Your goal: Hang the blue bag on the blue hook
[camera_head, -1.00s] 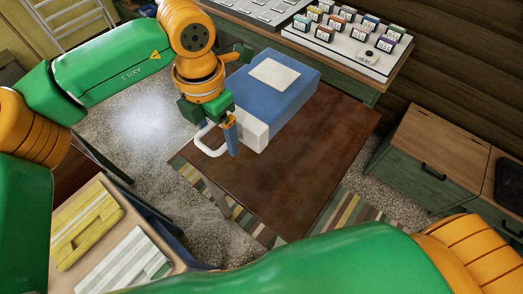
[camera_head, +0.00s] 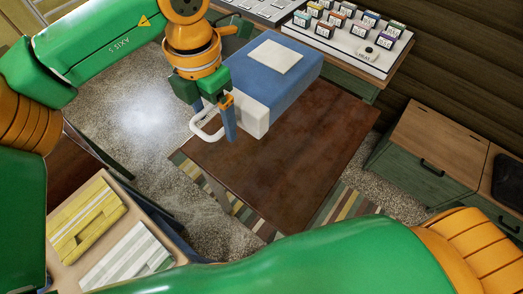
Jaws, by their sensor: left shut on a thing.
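The blue bag (camera_head: 284,85) is a boxy blue shape with a white panel on top and a white near end with a white loop handle (camera_head: 205,129). It is over the far part of the brown table (camera_head: 290,160); whether it touches the table is hard to tell. My left gripper (camera_head: 225,118) is at the handle end, pointing down and shut on the bag's handle; the exact grip is partly hidden by the fingers. No blue hook can be made out. My right gripper is out of view; only its green and orange arm crosses the bottom.
A shelf with a white board of small labelled boxes (camera_head: 345,45) stands behind the table. A green cabinet with a wooden top (camera_head: 435,145) is at right. Yellow and striped folded cloths (camera_head: 85,222) lie at lower left. The table's near part is clear.

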